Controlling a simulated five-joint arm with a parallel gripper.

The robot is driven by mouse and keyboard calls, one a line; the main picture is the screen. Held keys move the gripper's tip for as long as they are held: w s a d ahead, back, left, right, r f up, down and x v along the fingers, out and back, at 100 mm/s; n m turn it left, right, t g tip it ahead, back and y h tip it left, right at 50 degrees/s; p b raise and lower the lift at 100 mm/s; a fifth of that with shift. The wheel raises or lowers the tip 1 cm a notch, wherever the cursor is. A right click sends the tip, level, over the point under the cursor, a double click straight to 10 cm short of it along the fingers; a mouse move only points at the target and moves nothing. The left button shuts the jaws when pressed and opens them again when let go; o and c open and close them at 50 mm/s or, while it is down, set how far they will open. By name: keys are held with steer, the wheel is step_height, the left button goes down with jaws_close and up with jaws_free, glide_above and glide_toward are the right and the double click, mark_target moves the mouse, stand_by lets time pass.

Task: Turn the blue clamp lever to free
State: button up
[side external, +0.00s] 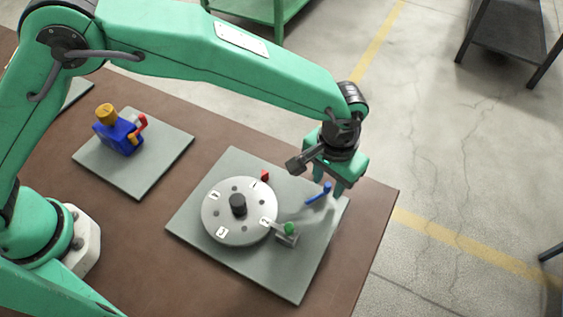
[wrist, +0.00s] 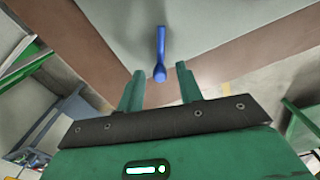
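The blue clamp lever (side external: 319,194) stands on the grey plate (side external: 205,228), near the plate's right corner, beside the round grey dial (side external: 217,220). My gripper (side external: 342,191) is above that corner, close to the lever, pointing down. In the wrist view the blue lever (wrist: 161,55) runs away from the fingers, with its knob end near the gap between the fingertips. My gripper (wrist: 156,75) is open there, with a finger on each side of the gap. The lever seems to be just beyond the fingertips; contact cannot be told.
A second plate (side external: 96,168) holds a blue block (side external: 118,137) with a yellow knob. The brown table (side external: 360,217) ends just right of the dial's plate.

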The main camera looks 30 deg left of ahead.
steer(key=shift+f, duration=0.1)
jaws_close()
steer(key=shift+d+m, duration=0.1)
steer(key=shift+m, duration=0.2)
steer(key=shift+s+d+m, duration=0.35)
steer(key=shift+d+m, duration=0.05)
steer(key=shift+m, duration=0.7)
steer(key=m, duration=0.1)
steer(key=s+d+m, duration=0.1)
steer(key=m, duration=0.1)
steer(key=shift+s, duration=0.1)
steer(key=m, duration=0.1)
steer(key=s+m, duration=0.1)
steer(key=m, duration=0.1)
steer(key=shift+s+d+m, duration=0.2)
steer(key=shift+d+m, duration=0.05)
steer(key=shift+m, duration=0.15)
steer(key=shift+s+m, duration=0.25)
steer(key=shift+m, duration=0.4)
steer(key=shift+s+m, duration=0.25)
steer(key=shift+m, duration=0.4)
